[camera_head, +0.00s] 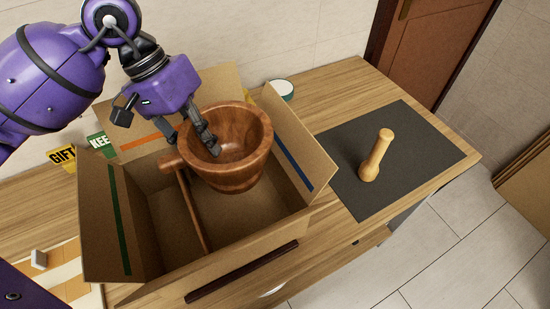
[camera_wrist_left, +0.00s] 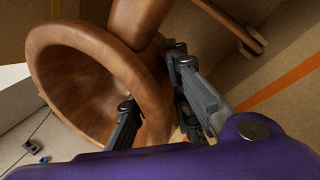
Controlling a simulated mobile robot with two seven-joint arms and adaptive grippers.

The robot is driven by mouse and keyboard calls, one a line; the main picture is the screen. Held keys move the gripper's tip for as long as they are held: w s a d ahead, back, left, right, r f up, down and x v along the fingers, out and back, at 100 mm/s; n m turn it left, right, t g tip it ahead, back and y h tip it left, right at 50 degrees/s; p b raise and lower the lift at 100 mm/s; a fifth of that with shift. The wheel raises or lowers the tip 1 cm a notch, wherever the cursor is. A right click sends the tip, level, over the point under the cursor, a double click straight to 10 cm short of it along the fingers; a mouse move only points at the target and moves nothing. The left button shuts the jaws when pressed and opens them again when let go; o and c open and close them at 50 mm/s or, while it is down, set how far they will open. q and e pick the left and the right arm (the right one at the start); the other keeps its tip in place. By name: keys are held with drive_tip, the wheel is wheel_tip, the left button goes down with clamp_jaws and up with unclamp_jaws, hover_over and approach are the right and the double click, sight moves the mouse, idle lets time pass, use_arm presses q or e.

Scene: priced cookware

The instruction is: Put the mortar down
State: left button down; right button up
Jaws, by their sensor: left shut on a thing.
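The brown wooden mortar (camera_head: 233,165) is over the open cardboard box (camera_head: 165,277), tilted a little with its mouth upward. A stubby handle sticks out on its left. My left gripper (camera_head: 207,146) reaches down into its mouth and is shut on its wall. In the left wrist view the mortar (camera_wrist_left: 75,75) has its rim between the two fingers of my left gripper (camera_wrist_left: 160,105). I cannot tell whether the mortar's underside touches the box. My right gripper is not in view.
A long wooden utensil (camera_head: 192,213) leans inside the box, left of the mortar. The box flaps stand open around it. Signs (camera_head: 62,156) stand at the left.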

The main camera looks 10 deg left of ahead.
sight(208, 158)
use_arm(q)
wheel_tip(208, 158, down, 4)
drive_tip(key=shift+s+f, duration=0.1)
drive_tip(key=shift+s, duration=0.05)
wheel_tip(208, 158, down, 6)
drive_tip(key=shift+r, duration=0.2)
idle(0.6)
drive_tip(key=c, duration=1.6)
unclamp_jaws()
drive_tip(key=shift+f, duration=0.1)
